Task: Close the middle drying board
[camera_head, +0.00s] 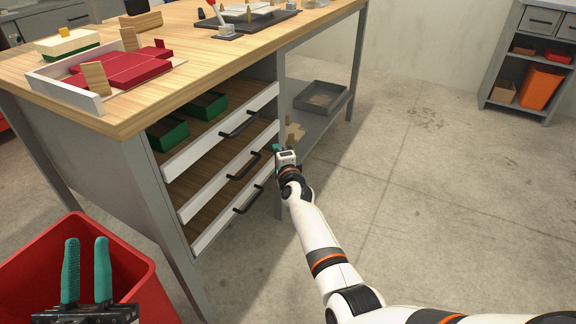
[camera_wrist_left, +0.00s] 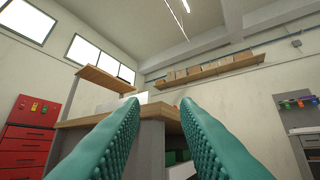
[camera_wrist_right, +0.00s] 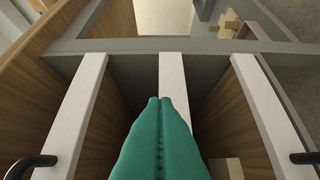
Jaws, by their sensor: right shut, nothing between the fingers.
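The middle drying board (camera_head: 203,197) has a white front and a black handle (camera_head: 243,168). It sits between the top board (camera_head: 200,152) and the bottom board (camera_head: 215,230) under the workbench. The three fronts look roughly lined up. Any small gap is too fine to tell. My right gripper (camera_head: 277,148) is shut and empty near the right end of the fronts. In the right wrist view its fingertips (camera_wrist_right: 160,98) overlap the middle front (camera_wrist_right: 172,75); contact cannot be told. My left gripper (camera_head: 87,243) is open and empty over a red bin; its spread fingers also show in the left wrist view (camera_wrist_left: 158,102).
The red bin (camera_head: 130,245) stands at the front left. The grey cabinet post (camera_head: 281,190) is right beside my right gripper. A grey tray (camera_head: 335,90) lies on the lower shelf to the right. Green boxes (camera_head: 168,135) are above the top board. The floor to the right is clear.

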